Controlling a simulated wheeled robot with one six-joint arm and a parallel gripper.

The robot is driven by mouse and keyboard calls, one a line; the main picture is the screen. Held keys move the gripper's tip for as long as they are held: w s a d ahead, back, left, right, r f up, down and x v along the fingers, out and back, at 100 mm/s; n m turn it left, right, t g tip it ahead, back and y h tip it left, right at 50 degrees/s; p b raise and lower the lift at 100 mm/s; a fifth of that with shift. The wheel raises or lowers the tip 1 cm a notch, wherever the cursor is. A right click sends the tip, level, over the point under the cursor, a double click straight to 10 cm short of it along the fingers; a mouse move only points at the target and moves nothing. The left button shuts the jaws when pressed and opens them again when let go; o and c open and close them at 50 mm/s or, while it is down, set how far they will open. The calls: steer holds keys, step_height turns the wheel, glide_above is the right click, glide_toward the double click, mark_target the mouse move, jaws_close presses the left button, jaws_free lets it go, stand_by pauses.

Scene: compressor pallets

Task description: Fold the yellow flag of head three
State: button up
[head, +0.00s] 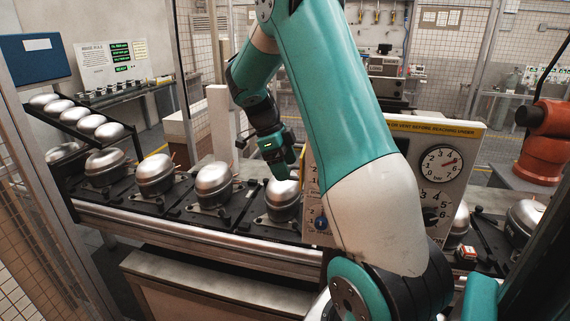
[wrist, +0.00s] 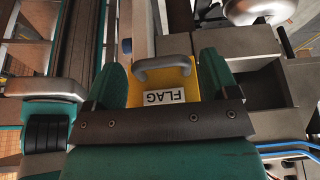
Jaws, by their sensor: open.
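In the wrist view the yellow flag (wrist: 190,88) shows as a yellow plate with a white label reading FLAG, upside down, and a grey bar handle (wrist: 163,64). My gripper (wrist: 163,75) is open, with one teal finger on each side of the flag and its handle. I cannot tell whether either finger touches it. In the head view my gripper (head: 283,170) points down above a silver compressor (head: 284,201), beside the gauge panel. I cannot make out the flag in the head view, and I see no number marking head three.
The gauge panel (head: 443,150) stands close to the right of my gripper, partly behind my arm. Several silver compressors sit on black pallets along the conveyor (head: 190,228). An orange robot arm (head: 545,145) is at the far right. A blue hose (wrist: 290,154) shows low right in the wrist view.

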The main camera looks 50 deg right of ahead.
steer(key=shift+c, duration=0.5)
steer(key=c, duration=0.7)
steer(key=shift+a, duration=0.2)
jaws_close()
steer(key=shift+s, duration=0.1)
